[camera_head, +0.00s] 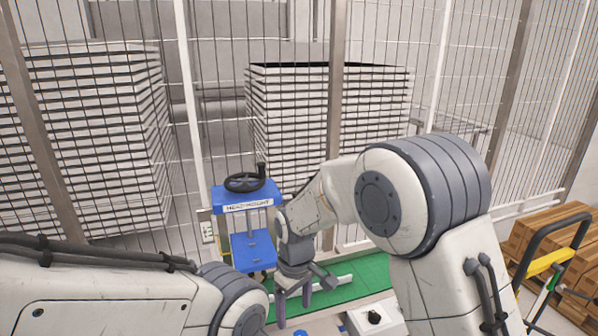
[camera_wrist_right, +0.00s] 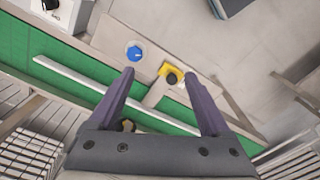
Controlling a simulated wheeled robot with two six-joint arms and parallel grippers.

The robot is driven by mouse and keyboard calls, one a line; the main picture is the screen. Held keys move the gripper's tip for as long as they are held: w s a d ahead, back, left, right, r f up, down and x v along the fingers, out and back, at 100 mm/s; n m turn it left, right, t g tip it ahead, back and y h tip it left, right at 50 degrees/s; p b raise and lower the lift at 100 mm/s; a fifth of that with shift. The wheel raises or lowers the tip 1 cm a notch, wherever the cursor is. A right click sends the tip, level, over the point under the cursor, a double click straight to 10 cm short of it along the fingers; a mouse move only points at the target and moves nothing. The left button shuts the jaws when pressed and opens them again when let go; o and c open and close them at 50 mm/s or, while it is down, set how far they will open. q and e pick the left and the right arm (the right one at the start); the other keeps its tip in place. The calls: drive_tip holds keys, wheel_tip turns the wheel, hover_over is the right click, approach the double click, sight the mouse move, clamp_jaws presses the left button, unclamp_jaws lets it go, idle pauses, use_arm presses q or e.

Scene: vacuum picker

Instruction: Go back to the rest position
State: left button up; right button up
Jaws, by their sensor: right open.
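My right gripper (camera_head: 294,302) hangs fingers-down over the front of the green surface, just in front of the blue stand. In the right wrist view my right gripper (camera_wrist_right: 157,76) has its two purple-grey fingers spread apart with nothing held between them. A yellow part with a black top (camera_wrist_right: 172,77) and a blue round part (camera_wrist_right: 134,53) show beyond the fingertips. My left arm comes in low from the left, and its gripper is out of view.
The blue stand (camera_head: 246,197) with a black handwheel (camera_head: 250,179) is close behind the right gripper. A white box with a black knob (camera_head: 374,317) is near the right arm. A wire fence stands behind, with tray stacks (camera_head: 290,120) beyond. A wooden pallet (camera_head: 545,235) and yellow handle (camera_head: 549,262) are right.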

drive_tip(key=s+d+r, duration=0.2)
drive_tip(key=s+r, duration=0.1)
drive_tip(key=s, duration=0.5)
drive_tip(key=s+d+r+m, duration=0.1)
drive_tip(key=s+d+r, duration=0.1)
drive_tip(key=s, duration=0.6)
drive_tip(key=s+d+r+m+p, duration=0.1)
drive_tip(key=s+r, duration=0.3)
drive_tip(key=s, duration=0.4)
drive_tip(key=shift+s+d+y, duration=0.2)
drive_tip(key=shift+d+y, duration=0.2)
drive_tip(key=shift+d, duration=0.05)
